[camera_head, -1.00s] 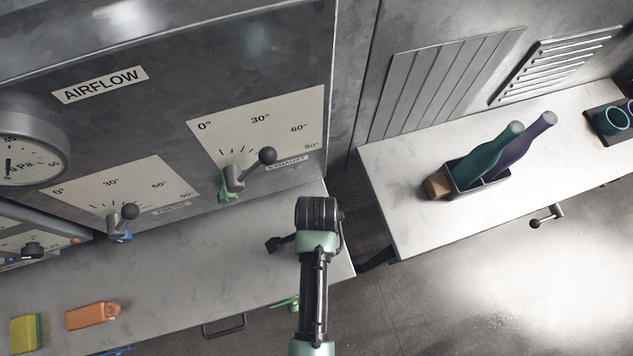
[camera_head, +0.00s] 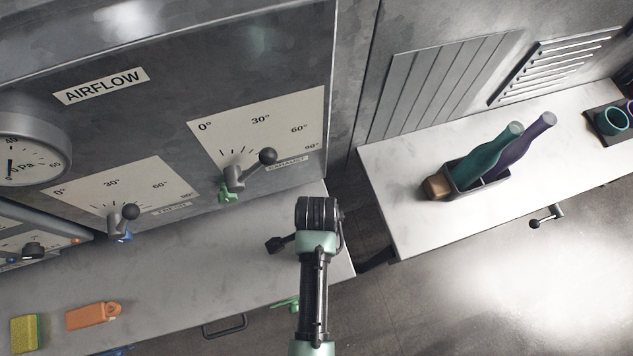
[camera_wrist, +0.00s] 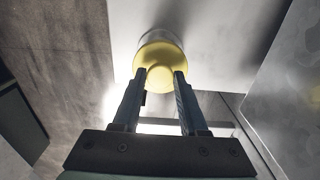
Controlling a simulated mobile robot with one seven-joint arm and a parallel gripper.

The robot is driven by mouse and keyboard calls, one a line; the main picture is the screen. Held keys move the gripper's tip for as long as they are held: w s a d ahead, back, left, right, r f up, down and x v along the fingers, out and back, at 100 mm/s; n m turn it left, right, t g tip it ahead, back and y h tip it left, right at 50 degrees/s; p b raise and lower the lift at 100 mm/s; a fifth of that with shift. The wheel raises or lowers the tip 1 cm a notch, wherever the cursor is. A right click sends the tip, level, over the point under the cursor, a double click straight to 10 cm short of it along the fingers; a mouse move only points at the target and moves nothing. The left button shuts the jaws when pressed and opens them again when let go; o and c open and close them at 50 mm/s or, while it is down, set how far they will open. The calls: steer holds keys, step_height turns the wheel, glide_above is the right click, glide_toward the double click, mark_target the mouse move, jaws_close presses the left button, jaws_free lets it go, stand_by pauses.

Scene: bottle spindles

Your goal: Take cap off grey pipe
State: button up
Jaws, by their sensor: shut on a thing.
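In the wrist view a round yellow cap (camera_wrist: 160,57) sits at the end of a pale grey pipe (camera_wrist: 158,36), of which only a thin rim shows beyond the cap. My gripper (camera_wrist: 161,76) is shut on the cap, with one dark finger on each side of its near part. The cap still looks to be against the pipe; I cannot tell whether there is a gap. In the head view my arm hides the gripper, and neither cap nor pipe can be made out.
The grey counter (camera_head: 190,285) holds a yellow-green sponge (camera_head: 25,335) and an orange object (camera_head: 93,316). A panel with levers (camera_head: 235,178) rises behind it. On the right, a white counter (camera_head: 400,180) bears a caddy (camera_head: 488,183) with teal and purple bottles. Open floor lies at lower right.

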steer(key=shift+r+p, duration=1.55)
steer(key=shift+p, duration=0.2)
steer(key=shift+r+p, duration=1.95)
steer(key=shift+p, duration=0.15)
steer(key=shift+f, duration=0.15)
